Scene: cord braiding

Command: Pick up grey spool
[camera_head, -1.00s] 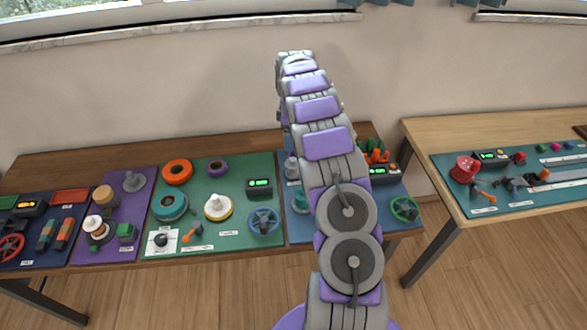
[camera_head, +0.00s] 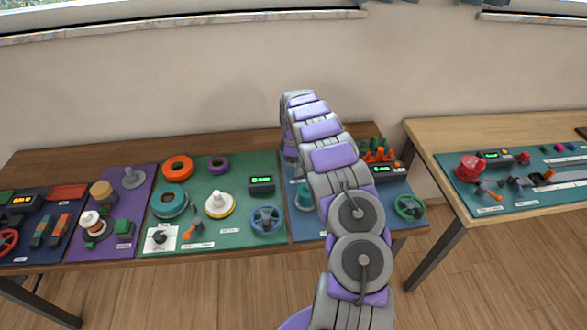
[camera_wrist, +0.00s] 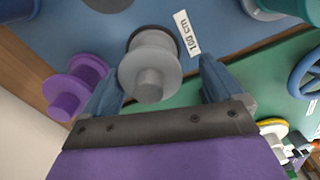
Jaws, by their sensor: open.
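The grey spool (camera_wrist: 150,72) stands on the blue mat in the wrist view, with its round peg end facing the camera. It is beside a white label reading "100 cm". My gripper (camera_wrist: 161,72) is open, with one blue finger left of the spool and the other farther off to its right. The spool lies nearer the left finger, and I cannot tell whether they touch. In the head view, my arm hides most of the spool's area and the gripper is not clear.
A purple spool (camera_wrist: 75,87) stands just left of the gripper. A teal spool (camera_head: 304,197) is on the blue mat (camera_head: 398,187). The green mat (camera_head: 225,237) to its left holds several rings, a white spool (camera_head: 219,204) and a blue handwheel (camera_head: 266,220).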

